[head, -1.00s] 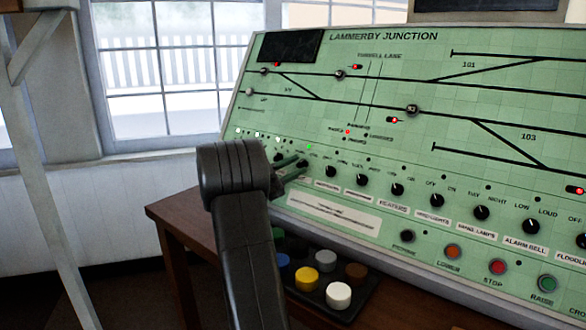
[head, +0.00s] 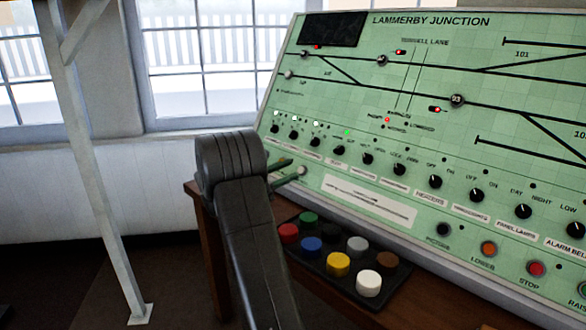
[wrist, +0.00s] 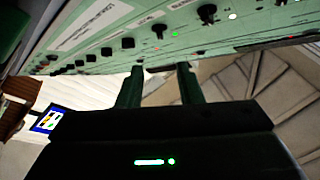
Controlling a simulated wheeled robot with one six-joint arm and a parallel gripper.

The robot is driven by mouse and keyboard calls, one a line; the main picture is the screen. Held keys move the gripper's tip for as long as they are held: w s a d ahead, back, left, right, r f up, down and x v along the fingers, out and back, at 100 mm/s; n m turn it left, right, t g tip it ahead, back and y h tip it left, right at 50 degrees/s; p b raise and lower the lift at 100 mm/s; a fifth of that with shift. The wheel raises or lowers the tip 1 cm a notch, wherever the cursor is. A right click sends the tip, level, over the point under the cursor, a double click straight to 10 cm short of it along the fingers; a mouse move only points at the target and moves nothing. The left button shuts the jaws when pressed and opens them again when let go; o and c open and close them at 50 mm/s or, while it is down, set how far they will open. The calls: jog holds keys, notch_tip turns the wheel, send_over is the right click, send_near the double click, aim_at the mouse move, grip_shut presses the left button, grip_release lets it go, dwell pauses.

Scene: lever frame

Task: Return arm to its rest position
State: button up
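My dark arm rises in the middle of the head view, bent at a bulky black joint. My gripper (head: 294,168) points right, toward the lower left part of the green control panel (head: 420,70). Its two green fingers show apart in the wrist view (wrist: 159,84), with pale background between them and nothing held. In the head view they appear just below the row of black knobs (head: 339,151); I cannot tell the exact gap to the panel. My arm hides part of the desk's left end.
A black button box (head: 338,254) with several coloured buttons sits on the wooden desk (head: 215,245), right beside my arm in the picture. A pale post (head: 90,190) stands at the left. Open floor shows between post and desk, with windows (head: 190,60) behind.

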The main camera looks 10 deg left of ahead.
aim_at(335, 150)
jog(key=b+x, duration=0.1)
jog(key=x, duration=1.2)
jog(key=shift+w+d+r+b, duration=0.15)
jog(key=shift+w+d+b, duration=0.05)
jog(key=shift+d+b, duration=0.15)
